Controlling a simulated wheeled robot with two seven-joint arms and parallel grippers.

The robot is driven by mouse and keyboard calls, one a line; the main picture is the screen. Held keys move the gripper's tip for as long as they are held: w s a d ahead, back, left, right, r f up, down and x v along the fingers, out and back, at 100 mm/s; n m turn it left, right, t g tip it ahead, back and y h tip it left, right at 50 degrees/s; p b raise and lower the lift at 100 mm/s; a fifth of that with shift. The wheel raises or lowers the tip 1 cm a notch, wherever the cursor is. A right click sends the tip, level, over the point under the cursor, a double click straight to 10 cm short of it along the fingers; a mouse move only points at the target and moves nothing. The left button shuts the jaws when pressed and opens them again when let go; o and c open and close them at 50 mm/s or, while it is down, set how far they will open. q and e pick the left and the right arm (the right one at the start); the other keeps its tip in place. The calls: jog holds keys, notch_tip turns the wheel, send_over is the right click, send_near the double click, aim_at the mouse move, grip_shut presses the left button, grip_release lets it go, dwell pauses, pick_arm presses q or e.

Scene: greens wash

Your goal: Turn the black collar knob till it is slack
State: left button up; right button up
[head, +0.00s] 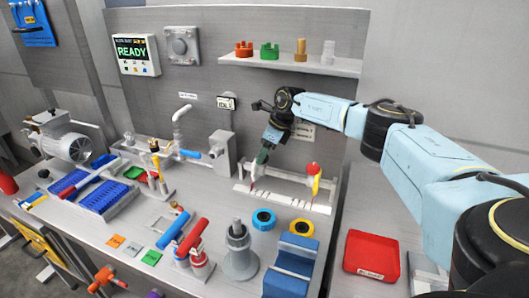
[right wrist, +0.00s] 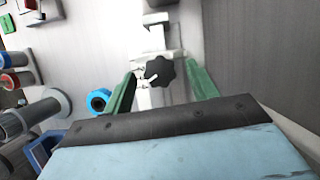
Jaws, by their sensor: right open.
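The black collar knob (right wrist: 160,71) is lobed, with a small white pointer mark beside it, and sits on a pale bracket in the right wrist view. My right gripper (right wrist: 161,80) is open, its two green fingers on either side of the knob with a gap to each. The knob is ahead of the fingers or between them; I cannot tell the depth exactly. In the head view the right gripper (head: 262,158) reaches the left part of a white fixture (head: 284,198) with red marks, and the knob cannot be made out there. My left gripper is not in view.
A red and yellow valve (head: 314,178) stands at the fixture's right end. A blue ring (head: 263,219) and a yellow ring (head: 302,228) lie in front. A grey wall and a shelf (head: 290,64) are behind. A red tray (head: 371,252) is at the right.

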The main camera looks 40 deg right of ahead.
jog(key=shift+w+a+f, duration=0.1)
jog(key=shift+f, duration=0.15)
jog(key=c, duration=1)
jog(key=m+p, duration=0.1)
jog(key=p, duration=0.1)
jog(key=m+h+p, duration=0.1)
jog(key=m+p, duration=0.1)
jog(key=p, duration=0.1)
jog(key=shift+a+r, duration=0.1)
jog(key=shift+r, duration=0.1)
jog(key=shift+f+m+t+p, duration=0.15)
jog(key=shift+m+t+p, duration=0.15)
jog(key=shift+p, duration=0.15)
jog(key=o, duration=1)
